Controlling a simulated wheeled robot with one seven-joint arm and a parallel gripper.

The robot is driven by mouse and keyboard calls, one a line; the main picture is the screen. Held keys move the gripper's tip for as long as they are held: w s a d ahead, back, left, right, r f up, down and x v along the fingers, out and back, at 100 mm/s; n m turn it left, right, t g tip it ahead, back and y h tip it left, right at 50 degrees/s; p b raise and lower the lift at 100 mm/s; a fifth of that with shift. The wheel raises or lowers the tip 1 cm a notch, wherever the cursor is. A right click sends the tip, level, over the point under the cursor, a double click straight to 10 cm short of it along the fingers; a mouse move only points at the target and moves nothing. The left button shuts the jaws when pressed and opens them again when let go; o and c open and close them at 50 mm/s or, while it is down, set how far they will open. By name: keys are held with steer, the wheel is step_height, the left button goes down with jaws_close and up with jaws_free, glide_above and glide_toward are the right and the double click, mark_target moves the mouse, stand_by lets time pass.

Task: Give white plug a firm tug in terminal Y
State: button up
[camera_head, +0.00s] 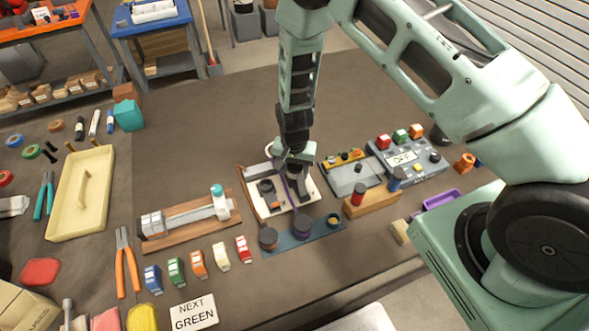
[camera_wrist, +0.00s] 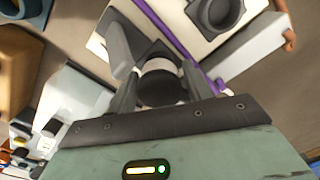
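My gripper (camera_head: 297,170) is low over a white-topped board (camera_head: 255,177) in the middle of the table. In the wrist view its fingers (camera_wrist: 160,92) lie close against both sides of a dark round plug with a white band (camera_wrist: 158,65), with no clear gap. The plug looks seated at the board, though its lower end is hidden. A dark round socket (camera_wrist: 215,12) on the same board is free, and it also shows in the head view (camera_head: 267,187). A purple strip (camera_wrist: 208,88) runs beside the plug. I cannot read any terminal letter.
A blue strip with round knobs (camera_head: 285,242) lies in front of the board. A wooden rail with grey and white blocks (camera_head: 187,218) is at left. A grey box reading OFF (camera_head: 408,160) stands at right. Several coloured blocks (camera_head: 198,263) line the front.

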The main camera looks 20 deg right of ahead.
steer(key=shift+o, duration=0.9)
step_height(320, 180, up, 17)
steer(key=b, duration=0.4)
steer(key=s+a+r+n+y+b, duration=0.1)
steer(key=s+a+r+n, duration=0.3)
steer(key=s, duration=0.3)
steer(key=s+a+r+n+y+b, duration=0.1)
steer(key=s+a+r+n, duration=0.25)
steer(key=s, duration=0.35)
steer(key=s+d+r+n+h, duration=0.1)
steer(key=s+r+n, duration=0.1)
steer(key=s+n, duration=0.5)
steer(key=s, duration=0.6)
steer(key=shift+r+b, duration=0.3)
steer(key=shift+b, duration=0.05)
